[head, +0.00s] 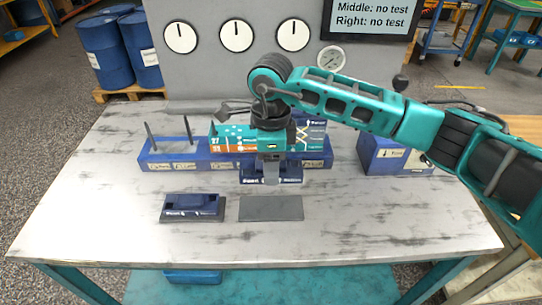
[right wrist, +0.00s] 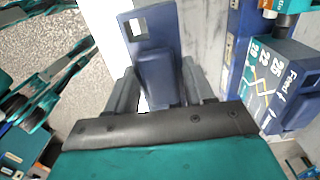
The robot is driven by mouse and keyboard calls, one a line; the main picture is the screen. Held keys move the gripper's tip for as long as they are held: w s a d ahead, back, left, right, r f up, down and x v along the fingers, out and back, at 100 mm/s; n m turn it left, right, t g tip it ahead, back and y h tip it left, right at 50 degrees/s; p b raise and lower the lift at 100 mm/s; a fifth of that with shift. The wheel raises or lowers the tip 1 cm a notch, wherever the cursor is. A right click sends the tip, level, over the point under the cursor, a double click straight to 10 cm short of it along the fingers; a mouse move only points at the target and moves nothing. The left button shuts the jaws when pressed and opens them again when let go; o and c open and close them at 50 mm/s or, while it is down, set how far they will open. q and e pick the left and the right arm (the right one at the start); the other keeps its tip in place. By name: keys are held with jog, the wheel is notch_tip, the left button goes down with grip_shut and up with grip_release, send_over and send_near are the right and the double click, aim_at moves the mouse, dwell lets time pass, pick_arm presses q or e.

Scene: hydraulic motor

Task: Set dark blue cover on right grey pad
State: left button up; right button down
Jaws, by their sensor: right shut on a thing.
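My right gripper (head: 271,178) points down above the table and is shut on a dark blue cover (head: 290,176). In the right wrist view the dark blue cover (right wrist: 152,62), with a square hole near its end, sits between the fingers (right wrist: 153,92). The cover hangs behind the right grey pad (head: 271,209), which lies flat and bare near the table's front. To its left, another dark blue cover (head: 192,205) rests on the left grey pad (head: 212,219). My left gripper is out of view.
A long blue rack (head: 165,160) with two upright rods stands behind the pads, partly hidden by my gripper. A blue box (head: 392,158) stands at the right. A panel with several gauges (head: 236,36) rises at the back. The table (head: 380,220) is clear at front right.

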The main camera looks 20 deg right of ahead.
aim_at(271, 207)
jog(key=shift+f+b, duration=0.3)
jog(key=shift+f, duration=1.15)
jog(key=shift+f+b, duration=0.75)
jog(key=shift+f, duration=0.5)
jog(key=shift+f+b, duration=2)
jog(key=shift+f, duration=0.35)
jog(key=shift+f+b, duration=0.55)
jog(key=shift+f, duration=0.05)
jog(key=shift+c, duration=1.9)
grip_release()
jog(key=shift+o, duration=0.3)
